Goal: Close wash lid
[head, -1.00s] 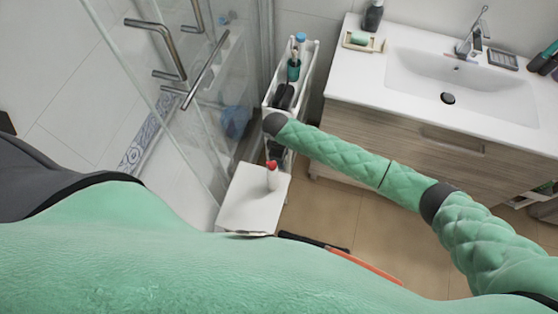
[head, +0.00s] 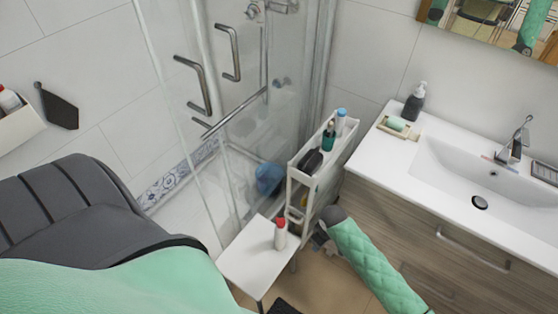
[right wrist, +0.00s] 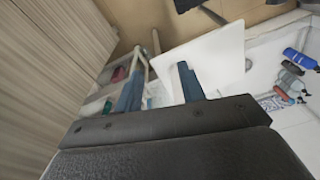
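A white bottle with a red top (head: 280,234) stands upright on a white stool (head: 245,262) in the head view; its lid is too small to judge. My right arm reaches down from the lower right. Its gripper (head: 320,238) is partly hidden by the wrist, right of the bottle and apart from it, beside the slim cart. In the right wrist view my right gripper (right wrist: 159,90) has its two fingers spread with nothing clearly held between them. The stool top (right wrist: 215,58) lies beyond the fingers; I cannot make out the bottle there. My left gripper is out of view.
The slim white cart (head: 297,172) holds bottles and a dark item and stands behind the stool. The glass shower door with metal handles (head: 200,85) is to the left. The washbasin cabinet (head: 440,235) bounds the right. Floor space between stool and cabinet is narrow.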

